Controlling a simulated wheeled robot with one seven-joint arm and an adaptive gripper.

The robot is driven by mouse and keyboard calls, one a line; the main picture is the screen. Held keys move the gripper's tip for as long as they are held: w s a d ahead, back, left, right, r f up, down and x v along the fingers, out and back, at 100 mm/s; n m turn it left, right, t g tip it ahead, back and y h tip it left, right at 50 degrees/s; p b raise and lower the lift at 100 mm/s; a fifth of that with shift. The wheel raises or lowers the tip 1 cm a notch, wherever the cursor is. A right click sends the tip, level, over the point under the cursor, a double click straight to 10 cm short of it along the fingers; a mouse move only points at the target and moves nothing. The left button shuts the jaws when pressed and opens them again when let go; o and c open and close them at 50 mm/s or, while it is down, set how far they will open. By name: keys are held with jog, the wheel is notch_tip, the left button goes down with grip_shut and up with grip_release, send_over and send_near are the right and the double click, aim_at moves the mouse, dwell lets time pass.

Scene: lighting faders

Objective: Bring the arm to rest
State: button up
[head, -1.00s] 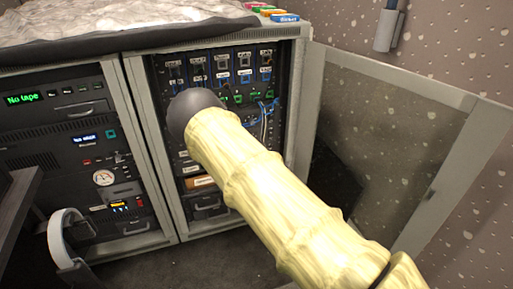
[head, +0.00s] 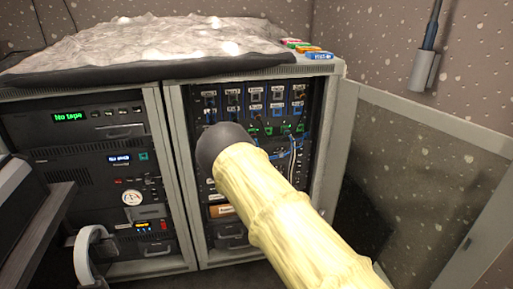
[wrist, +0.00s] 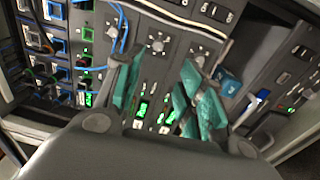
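My arm, with a pale bamboo-like link and a dark rounded end, reaches from the lower right toward the open right-hand rack (head: 332,150) in the head view. My gripper is hidden behind the arm there. In the wrist view my gripper (wrist: 158,85) has its two teal-padded fingers apart, with a gap between them and nothing held. The rack's control panel (wrist: 155,65) lies beyond the fingers, with dials, green-lit switches and blue-framed sockets. A blue part (wrist: 228,82) shows just right of the right finger. I cannot tell whether the fingers touch the panel.
The rack's glazed door (head: 420,165) stands open at the right. A closed-in equipment rack (head: 85,150) stands at the left, with a grey headband-like object (head: 86,250) in front. A crumpled grey cover (head: 150,42) and small coloured labels (head: 318,55) lie on top.

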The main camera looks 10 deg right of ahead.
jog(key=s+d+f+m+g+h, duration=0.25)
jog(key=s+f+m+g, duration=0.2)
jog(key=s+f, duration=0.5)
jog(key=s+d+f+m+g+h, duration=0.1)
jog(key=s+d+f+m+g, duration=0.25)
jog(key=s+f+m, duration=0.45)
jog(key=s+a+f+m+g+y, duration=0.15)
jog(key=s+a+g, duration=0.25)
jog(key=s, duration=0.7)
jog(key=s+a+f+m+g, duration=0.2)
jog(key=s+a+m+g, duration=0.1)
jog(key=s, duration=0.9)
jog(key=s+a+f+m+g+y, duration=0.15)
jog(key=s+a+g, duration=0.25)
jog(key=s, duration=0.7)
notch_tip(320, 180, up, 26)
jog(key=p, duration=2.6)
jog(key=shift+w+r, duration=0.25)
jog(key=shift+w, duration=0.05)
jog(key=shift+d+m+h, duration=0.1)
jog(key=shift+m+h, duration=0.15)
